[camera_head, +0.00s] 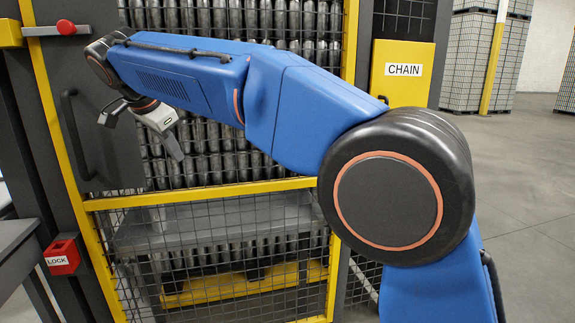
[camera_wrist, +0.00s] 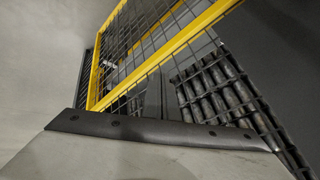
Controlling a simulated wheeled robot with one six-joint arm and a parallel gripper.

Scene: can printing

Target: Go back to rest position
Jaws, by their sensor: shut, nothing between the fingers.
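My gripper (camera_head: 174,146) is at the end of my blue arm, at the left of the head view. It points down and to the right, in front of the yellow-framed mesh door. Its fingers are shut with nothing visible between them. In the wrist view, a pale grey surface with a dark edge fills the bottom, and the yellow door frame (camera_wrist: 150,52) and mesh run diagonally behind it.
A dark door handle (camera_head: 72,135) is left of my gripper. A red lock box (camera_head: 62,257) is at lower left, and a red knob (camera_head: 66,27) at upper left. A yellow CHAIN box (camera_head: 402,72) stands behind my arm. Rows of cans are behind the mesh. Open floor (camera_head: 535,180) lies right.

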